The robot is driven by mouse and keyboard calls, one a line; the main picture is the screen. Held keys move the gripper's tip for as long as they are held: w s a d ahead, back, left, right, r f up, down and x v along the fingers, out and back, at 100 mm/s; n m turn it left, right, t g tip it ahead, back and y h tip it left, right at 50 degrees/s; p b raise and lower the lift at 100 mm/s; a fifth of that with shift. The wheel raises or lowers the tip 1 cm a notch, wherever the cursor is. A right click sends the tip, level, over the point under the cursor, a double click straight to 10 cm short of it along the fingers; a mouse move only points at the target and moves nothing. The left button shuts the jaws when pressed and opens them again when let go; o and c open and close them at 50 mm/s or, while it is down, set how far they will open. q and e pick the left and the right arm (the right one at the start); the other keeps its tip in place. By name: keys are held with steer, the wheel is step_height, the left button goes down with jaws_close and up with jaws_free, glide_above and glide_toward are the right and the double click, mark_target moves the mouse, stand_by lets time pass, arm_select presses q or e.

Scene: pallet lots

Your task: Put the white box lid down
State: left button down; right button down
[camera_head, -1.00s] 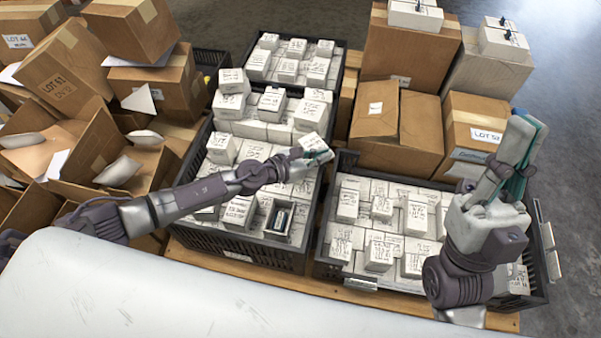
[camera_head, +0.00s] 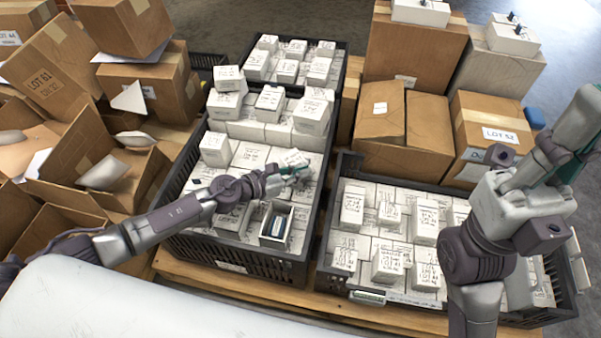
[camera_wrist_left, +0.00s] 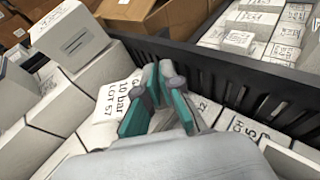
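The white box lid (camera_head: 291,158) is a small thin white piece with writing, above or on the box tops in the left crate (camera_head: 213,258). My left gripper (camera_head: 299,173) is right beside its near edge. In the left wrist view the teal fingers (camera_wrist_left: 160,75) are close together at the tips, with a white lettered surface reading "10 bar LOT 57" (camera_wrist_left: 112,105) beside them. I cannot tell whether they pinch the lid.
A second black crate (camera_head: 345,285) of white boxes stands to the right, and another (camera_head: 338,85) behind. Cardboard cartons crowd the left (camera_head: 85,150) and back right (camera_head: 400,130). The crates stand on a wooden pallet (camera_head: 310,308).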

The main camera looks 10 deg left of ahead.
arm_select(q)
steer(key=shift+f, duration=0.2)
steer(key=c, duration=1.3)
jaws_free()
